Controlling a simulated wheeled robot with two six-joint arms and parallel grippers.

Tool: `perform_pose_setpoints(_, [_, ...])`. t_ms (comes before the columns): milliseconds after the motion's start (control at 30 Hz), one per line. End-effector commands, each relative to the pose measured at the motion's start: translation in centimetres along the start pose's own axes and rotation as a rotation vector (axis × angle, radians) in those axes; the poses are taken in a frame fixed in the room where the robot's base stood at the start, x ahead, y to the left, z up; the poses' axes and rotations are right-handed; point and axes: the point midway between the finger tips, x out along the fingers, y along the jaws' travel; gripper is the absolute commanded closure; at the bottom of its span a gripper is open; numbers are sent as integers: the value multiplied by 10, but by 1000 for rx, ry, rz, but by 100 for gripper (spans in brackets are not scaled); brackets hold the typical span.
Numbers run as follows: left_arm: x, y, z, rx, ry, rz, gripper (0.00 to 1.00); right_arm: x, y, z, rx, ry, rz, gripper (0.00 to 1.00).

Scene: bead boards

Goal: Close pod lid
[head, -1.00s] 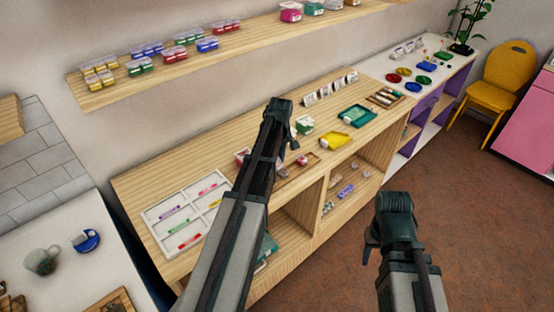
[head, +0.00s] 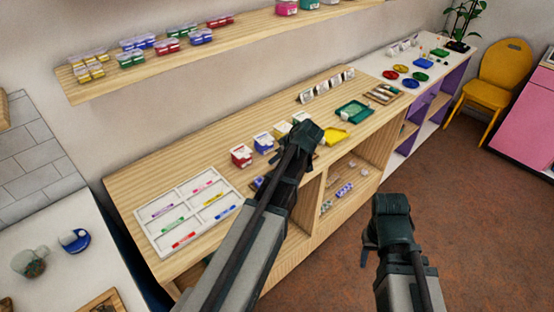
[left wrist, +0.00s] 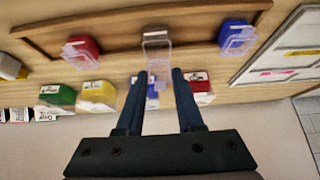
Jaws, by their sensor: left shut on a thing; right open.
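My left gripper (head: 305,137) is over the wooden counter, next to the row of pods. In the left wrist view, its fingers (left wrist: 159,72) are shut on a clear lid-like piece (left wrist: 157,48). I cannot tell whether a pod is joined to it. A blue pod (left wrist: 152,100) shows between the fingers, with a red pod (left wrist: 201,84) on one side and yellow (left wrist: 97,92) and green (left wrist: 57,94) pods on the other. Red (left wrist: 80,46) and blue (left wrist: 235,30) pods with clear lids sit by the wooden tray. My right gripper (head: 372,238) is open and empty over the floor.
A white sectioned tray (head: 150,228) with several coloured sticks lies on the counter's left. A wall shelf (head: 230,42) holds clear-lidded boxes above. The brown floor in front is open.

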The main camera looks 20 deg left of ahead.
Motion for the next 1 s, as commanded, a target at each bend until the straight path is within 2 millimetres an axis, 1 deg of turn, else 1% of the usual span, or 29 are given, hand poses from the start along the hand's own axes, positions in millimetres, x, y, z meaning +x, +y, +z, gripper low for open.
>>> perform_pose_setpoints(433, [0,0,1,-1,8,1,100,1,0,0,0,0,0,50])
perform_pose_setpoints(467, [0,0,1,-1,8,1,60,1,0,0,0,0,0,50])
perform_pose_setpoints(500, [0,0,0,-1,8,1,54,1,0,0,0,0,0,50])
perform_pose_setpoints(800, [-3,0,0,0,9,1,54,-2,0,0,0,0,0,50])
perform_pose_setpoints(867, [-8,0,-1,0,9,1,54,-6,1,0,0,0,0,50])
perform_pose_setpoints(1000, [-29,0,-3,1,9,1,54,-24,2,1,0,0,0,50])
